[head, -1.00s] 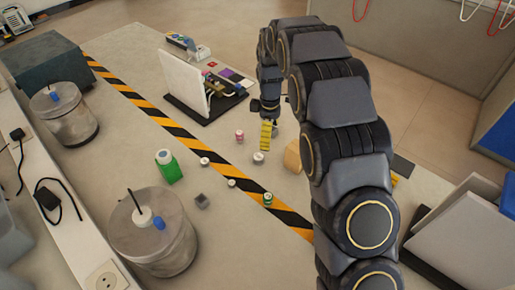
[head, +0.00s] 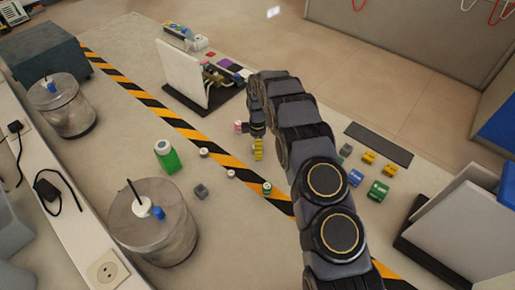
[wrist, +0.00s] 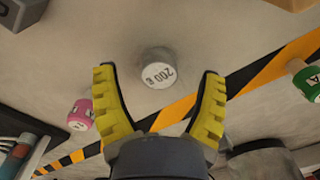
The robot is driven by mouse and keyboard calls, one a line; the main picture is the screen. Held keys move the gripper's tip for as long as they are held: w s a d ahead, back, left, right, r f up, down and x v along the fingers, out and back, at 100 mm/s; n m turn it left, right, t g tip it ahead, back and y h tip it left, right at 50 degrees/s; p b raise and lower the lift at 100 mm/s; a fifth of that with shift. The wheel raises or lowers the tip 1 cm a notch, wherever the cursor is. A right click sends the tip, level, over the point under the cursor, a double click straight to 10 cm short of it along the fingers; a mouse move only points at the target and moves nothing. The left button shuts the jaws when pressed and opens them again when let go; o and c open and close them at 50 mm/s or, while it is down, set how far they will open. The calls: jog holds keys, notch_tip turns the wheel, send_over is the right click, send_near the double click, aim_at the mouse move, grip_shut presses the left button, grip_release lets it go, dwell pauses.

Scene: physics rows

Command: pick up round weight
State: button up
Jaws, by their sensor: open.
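A round weight (wrist: 157,74), white-topped with a grey side and marked 200 g, stands on the table in the wrist view. My gripper (head: 258,153) has yellow ribbed fingers and is low over the table in the head view. In the wrist view my gripper (wrist: 158,85) is open, with one finger on each side of the round weight in the picture. Neither finger touches it, and its distance below the fingertips is hard to tell. In the head view I cannot make out this weight; my gripper seems to hide it.
A pink weight (wrist: 80,115) is left of the fingers and a green one (wrist: 308,82) is at the right. A striped tape (head: 190,130) crosses the table.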

jog(key=shift+f, duration=0.55)
jog(key=c, duration=1.2)
jog(key=shift+r, duration=0.5)
notch_tip(320, 180, up, 3)
jog(key=shift+f, duration=0.1)
jog(key=s+d+r, duration=0.1)
jog(key=s+r, duration=0.8)
jog(key=s, duration=0.5)
jog(key=shift+d+r, duration=0.2)
jog(key=shift+d, duration=0.05)
